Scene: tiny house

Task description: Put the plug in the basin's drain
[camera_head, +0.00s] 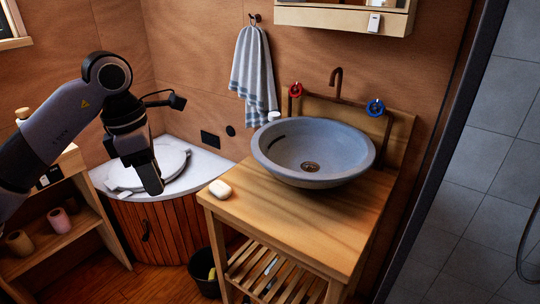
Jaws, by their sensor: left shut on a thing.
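The grey stone basin (348,177) stands on the wooden washstand right of centre. Its drain (310,166) is a brown metal ring with a dark middle at the bottom of the bowl. My left gripper (154,188) points down at the left, over the front edge of the toilet bench, well left of the basin. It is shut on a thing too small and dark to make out. I see no plug that I can tell for sure. My right gripper is out of view.
A white soap (220,189) lies on the front left of the washstand top (294,222). Taps with a red handle (295,90) and a blue handle (375,107) flank the spout (336,82). A striped towel (253,75) hangs behind. A dark bin (207,283) stands below.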

